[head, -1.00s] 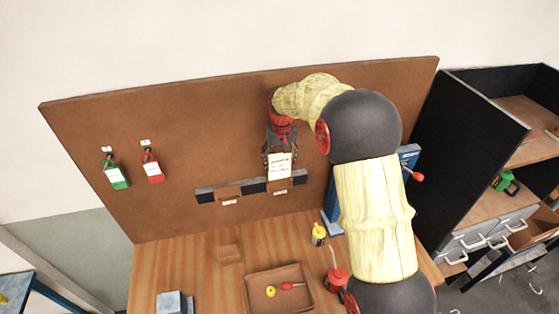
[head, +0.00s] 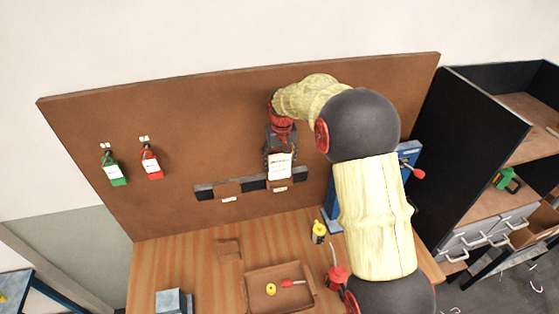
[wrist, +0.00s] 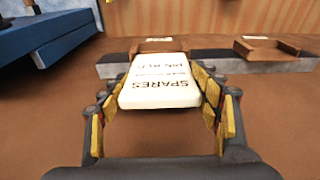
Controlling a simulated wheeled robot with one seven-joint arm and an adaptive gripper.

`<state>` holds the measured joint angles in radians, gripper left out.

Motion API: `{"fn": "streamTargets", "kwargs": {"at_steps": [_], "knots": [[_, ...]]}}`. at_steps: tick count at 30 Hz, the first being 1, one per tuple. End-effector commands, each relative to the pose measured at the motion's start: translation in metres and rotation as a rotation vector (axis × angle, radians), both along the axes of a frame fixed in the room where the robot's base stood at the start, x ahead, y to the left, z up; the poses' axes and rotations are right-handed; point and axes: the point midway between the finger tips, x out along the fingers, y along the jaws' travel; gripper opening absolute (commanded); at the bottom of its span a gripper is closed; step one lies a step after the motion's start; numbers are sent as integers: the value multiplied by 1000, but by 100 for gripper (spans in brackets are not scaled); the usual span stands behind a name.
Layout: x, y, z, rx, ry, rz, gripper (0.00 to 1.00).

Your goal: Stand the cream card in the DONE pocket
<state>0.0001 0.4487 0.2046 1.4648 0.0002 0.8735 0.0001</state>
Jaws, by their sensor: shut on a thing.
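The cream card (head: 280,166) is held in front of the brown board at its middle right. The wrist view shows dark print on the card (wrist: 160,82), including the word SPARES upside down. My gripper (wrist: 160,92) is shut on the card, with a yellow-padded finger at each side edge. The card's lower edge is at the right-hand pocket (head: 279,185) on the dark rail; I cannot tell whether it is inside. A second pocket (head: 228,189) is to its left and looks empty in the wrist view (wrist: 272,50). The pocket labels are too small to read.
Green (head: 114,169) and red (head: 151,165) tags hang on the board's left. The bench below holds a shallow tray (head: 250,296) with small items and a yellow bottle (head: 318,232). A blue device (head: 331,208) stands right of the pockets, partly behind my arm.

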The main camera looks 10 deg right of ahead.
Motion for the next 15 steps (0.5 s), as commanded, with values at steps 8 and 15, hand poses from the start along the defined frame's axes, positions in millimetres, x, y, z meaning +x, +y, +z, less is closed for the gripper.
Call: {"fn": "streamTargets", "kwargs": {"at_steps": [8,15], "knots": [[0,0,-14,0,1,0,33],[0,0,-25,0,0,0,33]]}}
